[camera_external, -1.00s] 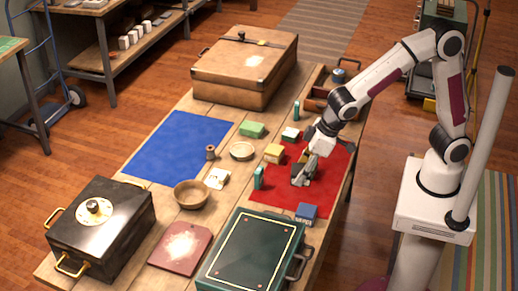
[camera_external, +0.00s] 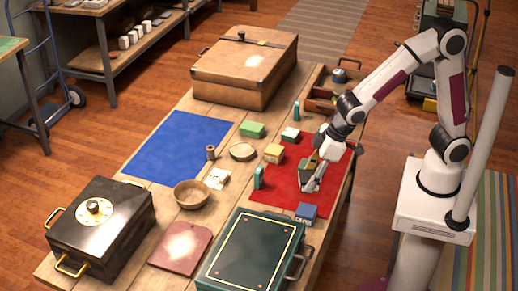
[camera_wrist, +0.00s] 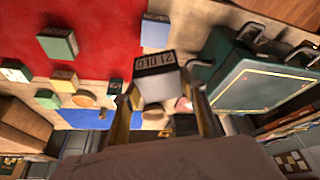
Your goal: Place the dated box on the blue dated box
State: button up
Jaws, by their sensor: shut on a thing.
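My gripper (camera_external: 309,184) is over the red cloth. In the wrist view its fingers (camera_wrist: 165,112) are shut on the dated box (camera_wrist: 156,88), a pale grey box with a dark label bearing printed characters. In the external view the held box is mostly hidden by the gripper. The blue dated box (camera_external: 306,214) stands near the red cloth's front edge, a short way in front of my gripper. It also shows in the wrist view as a light blue box (camera_wrist: 156,32), apart from the held box. Its top is clear.
A yellow box (camera_external: 273,153), a teal item (camera_external: 259,177) and a green box (camera_external: 252,129) stand left of my gripper. A dark green case (camera_external: 250,252) lies in front, close to the blue dated box. A blue cloth (camera_external: 178,147) is bare at the left.

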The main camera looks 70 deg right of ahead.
jog(key=shift+f, duration=0.1)
jog(key=shift+f, duration=3.05)
jog(key=shift+f, duration=1.85)
jog(key=shift+f, duration=0.15)
jog(key=o, duration=1.2)
jog(key=shift+c, duration=0.2)
jog(key=shift+r, duration=0.2)
